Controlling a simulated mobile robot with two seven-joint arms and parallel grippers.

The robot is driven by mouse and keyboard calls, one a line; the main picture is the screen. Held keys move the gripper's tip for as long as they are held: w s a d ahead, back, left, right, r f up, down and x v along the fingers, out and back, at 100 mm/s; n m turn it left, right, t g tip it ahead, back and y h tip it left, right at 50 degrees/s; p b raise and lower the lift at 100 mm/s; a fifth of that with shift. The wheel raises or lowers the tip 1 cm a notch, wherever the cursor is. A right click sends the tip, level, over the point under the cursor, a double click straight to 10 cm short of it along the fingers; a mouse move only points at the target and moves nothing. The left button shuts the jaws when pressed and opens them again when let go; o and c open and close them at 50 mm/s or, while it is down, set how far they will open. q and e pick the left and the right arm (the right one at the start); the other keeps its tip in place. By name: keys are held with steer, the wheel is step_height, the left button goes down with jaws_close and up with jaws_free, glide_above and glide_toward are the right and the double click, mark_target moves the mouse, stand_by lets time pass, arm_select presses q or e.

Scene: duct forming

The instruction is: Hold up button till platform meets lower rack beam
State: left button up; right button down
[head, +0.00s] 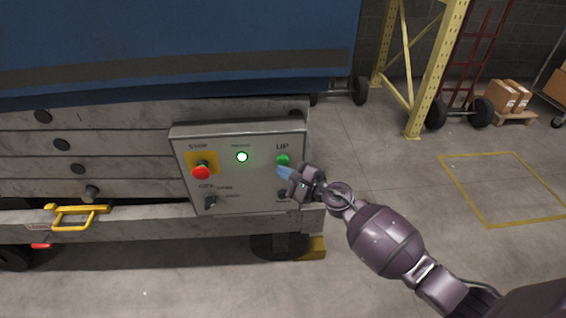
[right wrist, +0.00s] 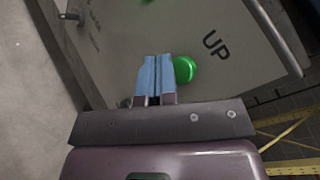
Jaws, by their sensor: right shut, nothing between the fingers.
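The green up button (head: 282,160) is on the grey control panel (head: 240,190) under the word UP. My right gripper (head: 281,171) is shut and empty, with its blue fingertips just below the button in the head view. In the right wrist view the fingertips (right wrist: 155,62) lie beside the green button (right wrist: 184,69), overlapping its edge; I cannot tell whether they touch it. The platform (head: 180,60) is the blue deck above the grey lift sides. The yellow rack (head: 430,60) stands at the back right; its lower beam is not clearly in view. My left gripper is not in view.
The panel also has a red stop button (head: 201,171), a lit green lamp (head: 242,157) and a black selector switch (head: 210,202). A yellow handle (head: 75,217) is at the lower left. Boxes on a pallet (head: 508,97) stand at the far right.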

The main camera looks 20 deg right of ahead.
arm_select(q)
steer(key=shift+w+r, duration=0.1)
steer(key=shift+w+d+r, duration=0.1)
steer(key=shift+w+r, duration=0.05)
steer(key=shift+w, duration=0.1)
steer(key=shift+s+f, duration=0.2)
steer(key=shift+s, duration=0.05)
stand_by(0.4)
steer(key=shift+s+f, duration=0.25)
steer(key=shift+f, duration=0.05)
arm_select(e)
steer(key=shift+w+d, duration=0.1)
steer(key=shift+w, duration=0.3)
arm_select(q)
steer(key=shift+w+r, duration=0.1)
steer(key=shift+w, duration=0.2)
arm_select(e)
steer(key=shift+w, duration=0.15)
